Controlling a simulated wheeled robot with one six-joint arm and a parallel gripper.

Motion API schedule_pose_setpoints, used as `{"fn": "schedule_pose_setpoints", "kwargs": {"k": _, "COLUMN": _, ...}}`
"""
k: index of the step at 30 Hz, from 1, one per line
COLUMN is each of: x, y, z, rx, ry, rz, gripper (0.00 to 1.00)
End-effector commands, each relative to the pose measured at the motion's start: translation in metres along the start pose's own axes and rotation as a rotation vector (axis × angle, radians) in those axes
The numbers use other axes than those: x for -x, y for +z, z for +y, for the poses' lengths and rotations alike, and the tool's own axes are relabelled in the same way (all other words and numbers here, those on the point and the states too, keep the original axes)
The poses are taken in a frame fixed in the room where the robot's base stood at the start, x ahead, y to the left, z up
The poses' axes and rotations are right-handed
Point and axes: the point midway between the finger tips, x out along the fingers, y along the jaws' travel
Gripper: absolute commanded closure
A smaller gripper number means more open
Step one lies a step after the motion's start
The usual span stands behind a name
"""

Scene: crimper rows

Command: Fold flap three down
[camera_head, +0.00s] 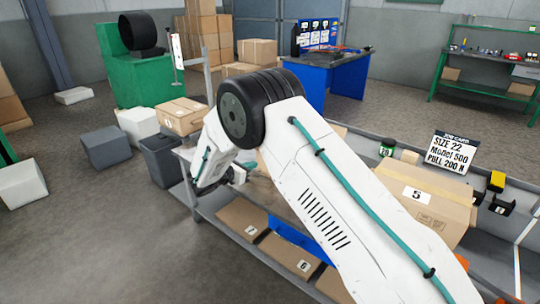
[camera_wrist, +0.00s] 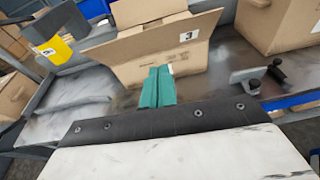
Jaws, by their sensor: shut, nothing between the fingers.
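In the wrist view, a cardboard box (camera_wrist: 165,62) marked 3 stands on the grey bench top. A wide flap (camera_wrist: 130,48) stands up along its near side, with the number label at its right end. Further raised cardboard shows behind it. My gripper (camera_wrist: 157,72) shows as two green fingers pressed together, empty, in front of the box's near face. I cannot tell whether they touch it. In the head view, my gripper (camera_head: 236,176) is small and dark at the bench's left end, and my arm hides most of box 3.
A box marked 5 (camera_head: 440,202) stands on the bench, with a job card (camera_head: 451,152) behind it. A grey bin (camera_head: 163,162) stands left of the bench. Metal fittings (camera_wrist: 265,76) sit right of box 3.

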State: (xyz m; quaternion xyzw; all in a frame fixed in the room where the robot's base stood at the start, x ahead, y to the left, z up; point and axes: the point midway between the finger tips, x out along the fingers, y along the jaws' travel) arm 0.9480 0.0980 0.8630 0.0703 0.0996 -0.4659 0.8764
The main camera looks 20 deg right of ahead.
Motion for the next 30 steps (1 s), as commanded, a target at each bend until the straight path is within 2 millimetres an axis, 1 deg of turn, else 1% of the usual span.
{"fn": "schedule_pose_setpoints", "kwargs": {"k": 1, "x": 0.001, "y": -0.009, "z": 0.005, "rx": 0.02, "ry": 0.015, "rz": -0.008, "gripper": 1.0}}
{"fn": "schedule_pose_setpoints", "kwargs": {"k": 3, "x": 0.0, "y": -0.014, "z": 0.009, "rx": 0.034, "ry": 0.027, "rz": -0.016, "gripper": 1.0}}
{"fn": "schedule_pose_setpoints", "kwargs": {"k": 5, "x": -0.004, "y": -0.016, "z": 0.01, "rx": 0.04, "ry": 0.031, "rz": -0.019, "gripper": 1.0}}
{"fn": "schedule_pose_setpoints", "kwargs": {"k": 8, "x": -0.015, "y": -0.016, "z": 0.01, "rx": 0.041, "ry": 0.03, "rz": -0.019, "gripper": 1.0}}
{"fn": "schedule_pose_setpoints", "kwargs": {"k": 11, "x": -0.033, "y": -0.015, "z": 0.01, "rx": 0.039, "ry": 0.029, "rz": -0.02, "gripper": 1.0}}
{"fn": "schedule_pose_setpoints", "kwargs": {"k": 18, "x": -0.086, "y": -0.015, "z": 0.011, "rx": 0.04, "ry": 0.028, "rz": -0.018, "gripper": 1.0}}
{"fn": "schedule_pose_setpoints", "kwargs": {"k": 20, "x": -0.098, "y": -0.015, "z": 0.011, "rx": 0.039, "ry": 0.028, "rz": -0.018, "gripper": 1.0}}
{"fn": "schedule_pose_setpoints", "kwargs": {"k": 21, "x": -0.104, "y": -0.012, "z": 0.012, "rx": 0.038, "ry": 0.028, "rz": -0.019, "gripper": 1.0}}
{"fn": "schedule_pose_setpoints", "kwargs": {"k": 24, "x": -0.114, "y": 0.001, "z": 0.013, "rx": 0.037, "ry": 0.029, "rz": -0.018, "gripper": 1.0}}
{"fn": "schedule_pose_setpoints", "kwargs": {"k": 30, "x": -0.126, "y": 0.013, "z": 0.014, "rx": 0.038, "ry": 0.029, "rz": -0.019, "gripper": 1.0}}
